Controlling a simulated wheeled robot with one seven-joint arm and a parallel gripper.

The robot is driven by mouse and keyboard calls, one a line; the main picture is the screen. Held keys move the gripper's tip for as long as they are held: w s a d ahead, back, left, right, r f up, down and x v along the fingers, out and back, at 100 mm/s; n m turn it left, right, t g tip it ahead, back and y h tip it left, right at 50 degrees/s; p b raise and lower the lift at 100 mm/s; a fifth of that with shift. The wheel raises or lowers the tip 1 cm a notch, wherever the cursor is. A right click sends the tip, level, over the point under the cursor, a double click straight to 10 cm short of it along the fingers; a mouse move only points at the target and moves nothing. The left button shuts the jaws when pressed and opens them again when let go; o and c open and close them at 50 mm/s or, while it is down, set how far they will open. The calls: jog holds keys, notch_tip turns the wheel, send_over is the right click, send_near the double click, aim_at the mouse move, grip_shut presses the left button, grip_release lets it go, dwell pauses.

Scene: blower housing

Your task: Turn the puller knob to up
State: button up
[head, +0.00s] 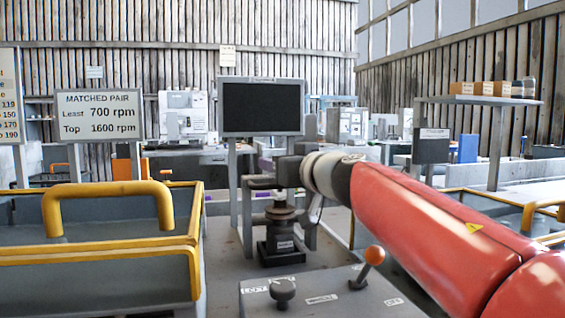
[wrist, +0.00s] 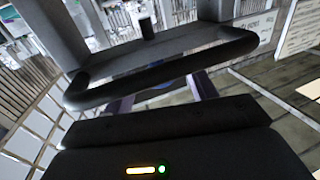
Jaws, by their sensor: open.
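The control box (head: 330,284) stands at the bottom of the head view. On its top are a dark round knob (head: 283,290) at the left and a lever with an orange ball (head: 374,255) at the right. Small white labels lie beside them, too small to read surely, so I cannot tell which control is the puller knob or how it is set. My gripper (head: 260,183) is above and behind the box, apart from both controls.
A dark bar frame (wrist: 160,65) crosses the wrist view near my fingers. A dark pedestal (head: 283,240) stands behind the box, below my gripper. A yellow-railed grey bin (head: 100,262) is at left. A monitor (head: 262,106) stands behind. My red arm covers the right side.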

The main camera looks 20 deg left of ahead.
jog(key=shift+w+a, duration=0.4)
jog(key=shift+a, duration=0.05)
jog(key=c, duration=1)
jog(key=shift+d+n+g+y, duration=0.1)
jog(key=shift+n+g+y, duration=0.2)
jog(key=n+g+y, duration=0.2)
jog(key=g, duration=0.1)
jog(key=shift+w+n, duration=0.15)
jog(key=shift+n, duration=0.15)
jog(key=shift+n+g+y, duration=0.9)
jog(key=shift+n+g, duration=0.5)
jog(key=shift+g, duration=1.2)
